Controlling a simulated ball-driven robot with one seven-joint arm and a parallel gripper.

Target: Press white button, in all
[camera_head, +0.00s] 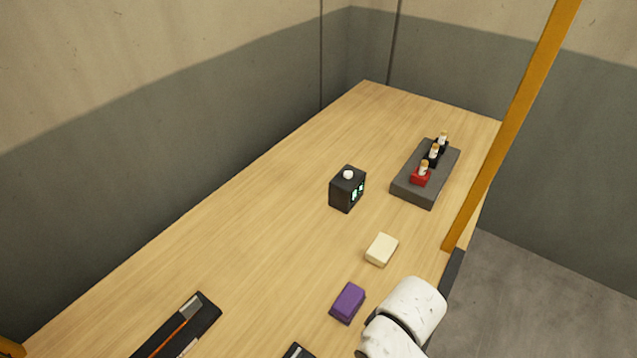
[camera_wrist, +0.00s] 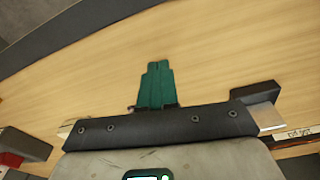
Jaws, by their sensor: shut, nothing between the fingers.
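A white button (camera_head: 348,174) sits on top of a small dark box (camera_head: 343,194) near the middle of the table in the head view. The box has lit pale-green displays on its right side. My gripper (camera_wrist: 157,66) shows in the wrist view as two green fingers pressed together, with nothing between them. It is over bare wooden table. The button is not seen in the wrist view. In the head view only my white arm shows, at the bottom right, apart from the box; the fingers are out of that view.
A grey rack (camera_head: 413,190) with several small bottles stands right of the box. A cream block (camera_head: 381,249) and a purple block (camera_head: 347,302) lie nearer. A dark tray (camera_head: 208,310) with tools is at lower left. An orange post (camera_head: 510,130) rises at the table's right edge.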

